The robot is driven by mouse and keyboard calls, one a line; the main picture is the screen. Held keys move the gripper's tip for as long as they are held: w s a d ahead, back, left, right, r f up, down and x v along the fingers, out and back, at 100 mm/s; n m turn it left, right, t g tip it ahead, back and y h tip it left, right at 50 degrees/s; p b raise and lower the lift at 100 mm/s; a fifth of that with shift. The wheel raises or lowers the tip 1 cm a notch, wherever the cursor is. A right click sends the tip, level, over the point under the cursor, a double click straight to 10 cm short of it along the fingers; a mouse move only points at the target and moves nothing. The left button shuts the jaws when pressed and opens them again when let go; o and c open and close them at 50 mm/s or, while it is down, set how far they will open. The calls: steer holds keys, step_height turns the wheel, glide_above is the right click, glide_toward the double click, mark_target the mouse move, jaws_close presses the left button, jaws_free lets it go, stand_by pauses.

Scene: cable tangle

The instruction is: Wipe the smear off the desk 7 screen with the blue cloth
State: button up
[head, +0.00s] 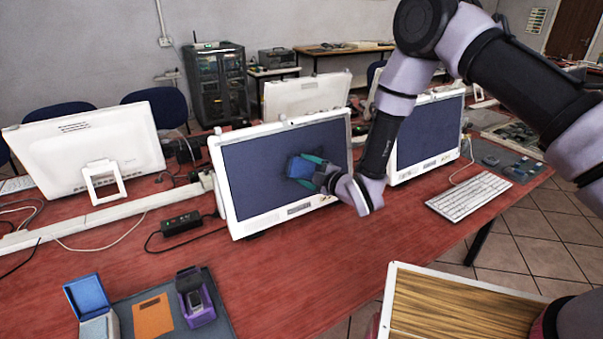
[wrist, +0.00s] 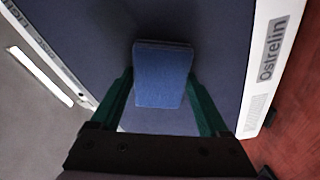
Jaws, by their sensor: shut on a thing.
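My gripper (head: 311,172) has green fingers and is shut on a blue cloth (head: 300,166), a folded block-like pad. It holds the cloth at the middle right of a dark blue screen (head: 250,180) in a white frame. In the wrist view, the cloth (wrist: 163,75) sits between the two fingers (wrist: 162,98), in front of the screen (wrist: 225,50). I cannot tell whether the cloth touches the glass. No smear shows clearly; the cloth and gripper hide part of the screen. No desk number is readable.
A second white-framed monitor (head: 428,135) stands right of this one, with a keyboard (head: 468,195) before it. A white monitor (head: 85,150) is at left. A black power box (head: 181,223) and cables lie on the red desk. A mat with boxes (head: 250,331) is front left.

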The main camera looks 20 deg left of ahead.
mark_target(279, 180)
steer(key=shift+w+d+r, duration=0.55)
steer(key=shift+w+d, duration=0.35)
steer(key=shift+w, duration=0.45)
steer(key=shift+w+d+r, duration=0.6)
steer(key=shift+w+d, duration=0.35)
steer(key=shift+w, duration=0.45)
steer(key=shift+w+d+r, duration=0.55)
steer(key=shift+w+d, duration=0.35)
steer(key=shift+w, duration=0.45)
steer(key=shift+s+a+f, duration=0.95)
steer(key=shift+s+a, duration=0.6)
steer(key=shift+s, duration=0.75)
steer(key=shift+s+a+f, duration=1)
steer(key=shift+s+a, duration=0.6)
steer(key=shift+s, duration=0.7)
steer(key=shift+s+a+f, duration=0.95)
steer(key=shift+s+a, duration=0.6)
steer(key=shift+s, duration=0.75)
steer(key=shift+s+a+v, duration=0.1)
steer(key=shift+s+v, duration=0.05)
steer(key=shift+v, duration=1.35)
steer(key=shift+s+a+v, duration=0.1)
steer(key=shift+s+v, duration=0.05)
steer(key=shift+v, duration=1.3)
steer(key=shift+s+r, duration=0.1)
steer(key=shift+r, duration=0.1)
steer(key=shift+v, duration=1.45)
steer(key=shift+s+a, duration=0.1)
steer(key=shift+s, duration=0.05)
